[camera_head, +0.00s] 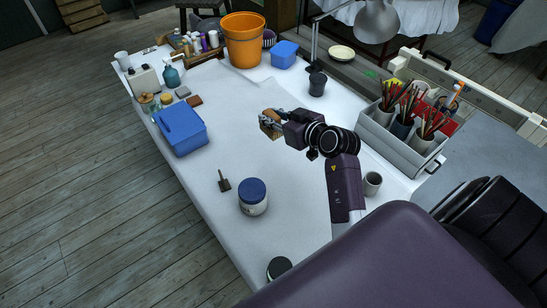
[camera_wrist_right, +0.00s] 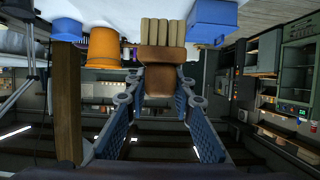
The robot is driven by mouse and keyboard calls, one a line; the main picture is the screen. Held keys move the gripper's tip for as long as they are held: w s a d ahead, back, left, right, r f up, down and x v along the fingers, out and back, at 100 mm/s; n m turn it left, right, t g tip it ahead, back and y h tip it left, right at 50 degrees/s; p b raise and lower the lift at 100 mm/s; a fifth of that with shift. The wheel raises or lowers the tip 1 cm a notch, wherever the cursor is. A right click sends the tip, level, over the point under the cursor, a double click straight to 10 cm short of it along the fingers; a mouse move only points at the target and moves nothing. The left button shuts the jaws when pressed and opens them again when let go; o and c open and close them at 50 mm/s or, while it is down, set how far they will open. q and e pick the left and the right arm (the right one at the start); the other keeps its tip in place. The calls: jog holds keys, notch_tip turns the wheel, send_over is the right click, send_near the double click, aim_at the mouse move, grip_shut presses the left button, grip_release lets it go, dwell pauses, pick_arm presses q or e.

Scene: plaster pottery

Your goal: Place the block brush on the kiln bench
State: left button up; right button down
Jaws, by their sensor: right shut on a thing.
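The block brush, a brown block with a row of pale tan tufts, shows in the wrist view (camera_wrist_right: 160,54) between the fingertips of my right gripper (camera_wrist_right: 158,80). In the head view, the right gripper (camera_head: 273,121) is shut on the brush (camera_head: 268,131), above the middle of the white-covered table (camera_head: 215,105). The gripper partly hides the brush. I cannot tell whether this table is the kiln bench; no other surface is clearly the kiln bench. My left gripper is not in view.
A blue box (camera_head: 182,130), a flat brush (camera_head: 223,181) and a blue-lidded jar (camera_head: 253,196) stand or lie left of and below the gripper. An orange bucket (camera_head: 243,42) is at the back. A grey tool caddy (camera_head: 391,146) is at right. The table's middle is clear.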

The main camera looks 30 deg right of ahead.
jog(key=shift+d+f+b, duration=0.1)
jog(key=shift+f+b, duration=2.2)
jog(key=shift+f, duration=7.7)
jog(key=shift+f, duration=0.15)
jog(key=c, duration=1.7)
grip_release()
jog(key=shift+o, duration=0.2)
